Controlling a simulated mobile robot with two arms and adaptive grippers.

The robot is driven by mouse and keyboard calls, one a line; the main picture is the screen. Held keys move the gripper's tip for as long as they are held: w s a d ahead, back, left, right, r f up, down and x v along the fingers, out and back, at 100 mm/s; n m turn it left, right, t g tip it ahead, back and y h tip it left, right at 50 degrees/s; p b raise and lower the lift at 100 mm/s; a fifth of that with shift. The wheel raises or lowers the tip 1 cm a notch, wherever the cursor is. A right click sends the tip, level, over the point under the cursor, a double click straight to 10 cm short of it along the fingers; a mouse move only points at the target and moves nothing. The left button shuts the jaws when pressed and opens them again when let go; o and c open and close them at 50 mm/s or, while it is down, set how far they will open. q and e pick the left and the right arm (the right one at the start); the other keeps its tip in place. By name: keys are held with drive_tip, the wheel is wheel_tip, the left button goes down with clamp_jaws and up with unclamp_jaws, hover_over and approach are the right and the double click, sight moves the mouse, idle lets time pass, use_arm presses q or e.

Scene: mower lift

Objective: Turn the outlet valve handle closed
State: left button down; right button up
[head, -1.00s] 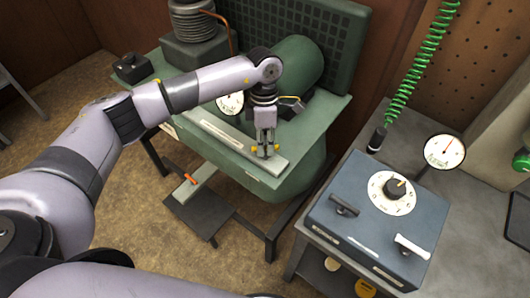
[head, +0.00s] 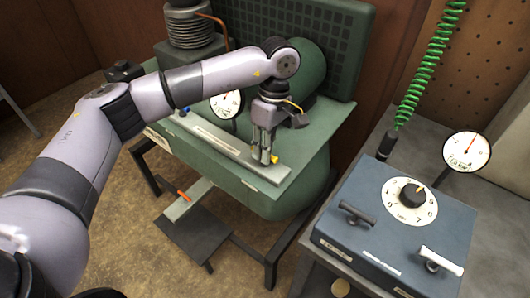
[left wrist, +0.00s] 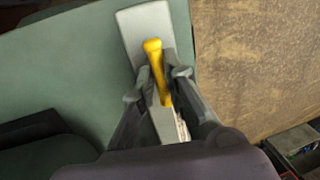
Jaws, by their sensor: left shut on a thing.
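The outlet valve handle, a small yellow lever (left wrist: 153,58), lies over a pale grey rail (left wrist: 147,18) in the left wrist view, roughly along it with a slight tilt. My left gripper (left wrist: 160,88) is shut on this yellow handle, with one finger on each side. In the head view, my left gripper (head: 265,157) points down at the front right of the green bench, and a yellow end of the handle (head: 275,160) shows beside its fingertips. The fingers hide the rest of the handle. My right gripper is not in view.
The green bench (head: 320,140) carries a round gauge (head: 226,103) and a finned cylinder (head: 188,28). A blue-grey box (head: 350,245) with a dial and two levers stands at right, near another gauge (head: 466,151) and a green coiled hose (head: 425,75). A pedal plate (head: 198,232) sits below.

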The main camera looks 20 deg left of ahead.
use_arm(q)
drive_tip(key=shift+r, duration=0.1)
idle(0.4)
drive_tip(key=c, duration=1.6)
unclamp_jaws()
drive_tip(key=shift+c, duration=0.2)
wheel_tip(320, 180, up, 12)
drive_tip(key=w, duration=0.2)
drive_tip(key=shift+d, duration=0.45)
drive_tip(key=shift+w+f, duration=0.1)
drive_tip(key=shift+f, duration=0.1)
